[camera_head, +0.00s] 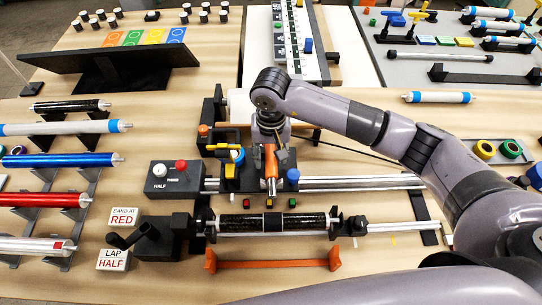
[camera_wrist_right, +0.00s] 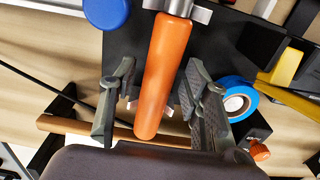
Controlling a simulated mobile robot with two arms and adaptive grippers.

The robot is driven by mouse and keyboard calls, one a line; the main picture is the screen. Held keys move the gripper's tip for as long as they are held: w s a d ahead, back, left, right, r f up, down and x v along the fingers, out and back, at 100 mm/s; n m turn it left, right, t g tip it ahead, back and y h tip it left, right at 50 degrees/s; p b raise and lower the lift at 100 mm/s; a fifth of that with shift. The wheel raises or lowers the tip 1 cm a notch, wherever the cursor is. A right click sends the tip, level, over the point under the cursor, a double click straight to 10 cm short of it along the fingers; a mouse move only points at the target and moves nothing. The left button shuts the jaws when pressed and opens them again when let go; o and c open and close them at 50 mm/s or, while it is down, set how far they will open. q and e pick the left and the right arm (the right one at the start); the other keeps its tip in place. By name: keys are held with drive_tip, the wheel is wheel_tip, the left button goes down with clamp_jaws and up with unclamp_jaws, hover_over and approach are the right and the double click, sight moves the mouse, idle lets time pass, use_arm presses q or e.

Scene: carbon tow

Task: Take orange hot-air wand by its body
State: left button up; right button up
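The orange hot-air wand (camera_head: 270,161) stands at the middle of the bench on a black holder plate, its orange body toward me and its metal end pointing to the bench front. It also shows in the right wrist view (camera_wrist_right: 164,65), with a silver metal part at the top of the picture. My right gripper (camera_head: 270,146) reaches over it from above. In the wrist view the right gripper's fingers (camera_wrist_right: 155,105) are open, one on each side of the orange body, with gaps visible. My left gripper is not in view.
A blue knob (camera_head: 293,175) is close to the right of the wand, and a blue tape roll (camera_head: 238,156) with yellow-handled tools is close to its left. In front are metal rails (camera_head: 360,183) and a black-wrapped tube (camera_head: 275,222). Coloured tubes in racks (camera_head: 60,160) stand left.

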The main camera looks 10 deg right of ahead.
clamp_jaws()
idle(0.3)
drive_tip(key=shift+r, duration=0.15)
